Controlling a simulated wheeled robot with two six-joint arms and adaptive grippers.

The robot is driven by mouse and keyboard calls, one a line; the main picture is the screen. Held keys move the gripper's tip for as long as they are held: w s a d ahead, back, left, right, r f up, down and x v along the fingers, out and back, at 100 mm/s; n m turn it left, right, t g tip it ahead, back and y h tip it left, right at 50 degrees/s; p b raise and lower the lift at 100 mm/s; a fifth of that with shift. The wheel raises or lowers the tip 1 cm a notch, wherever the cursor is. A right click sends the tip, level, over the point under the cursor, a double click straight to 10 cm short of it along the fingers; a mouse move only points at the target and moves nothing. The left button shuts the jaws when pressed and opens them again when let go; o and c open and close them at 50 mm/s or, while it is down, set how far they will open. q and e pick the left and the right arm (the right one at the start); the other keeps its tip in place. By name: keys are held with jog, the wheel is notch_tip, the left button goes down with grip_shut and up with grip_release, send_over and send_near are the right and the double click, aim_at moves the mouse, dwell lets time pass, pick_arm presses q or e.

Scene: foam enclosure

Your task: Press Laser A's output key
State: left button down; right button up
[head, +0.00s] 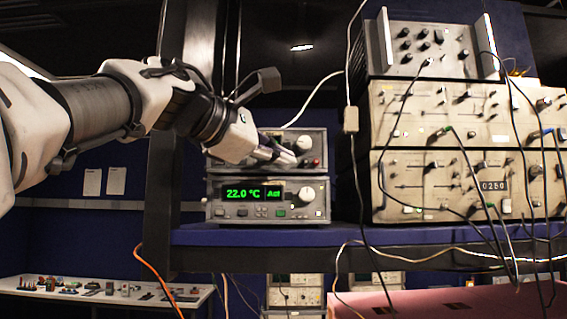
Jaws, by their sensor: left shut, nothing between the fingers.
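Two small grey instruments are stacked on the blue shelf. The lower instrument (230,211) has a green display (253,193) reading 22.0 °C and "Act", a round knob and a row of small keys. The upper instrument (318,140) has a knob (304,143) at its right; my left gripper covers most of its front. I cannot read which one is Laser A, and I cannot make out an output key by label. My left gripper (288,157) is shut and empty, its tips in front of the upper instrument near the knob. I cannot tell whether they touch it. My right gripper is not in view.
Large beige instruments (385,160) with several cables stand right of the stack. A loose cable (355,60) hangs between them. The blue shelf (270,236) has a dark front edge. A dark post (165,180) rises at the left. A white table (90,292) holds small parts.

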pick_arm(q)
jog(key=shift+w, duration=0.4)
jog(key=shift+w+p, duration=0.35)
jog(key=shift+p, duration=0.2)
dwell(0.4)
dwell(0.3)
jog(key=shift+s+f+b, duration=0.15)
jog(key=shift+s+b, duration=0.2)
jog(key=shift+b, duration=0.1)
jog(key=shift+s, duration=0.4)
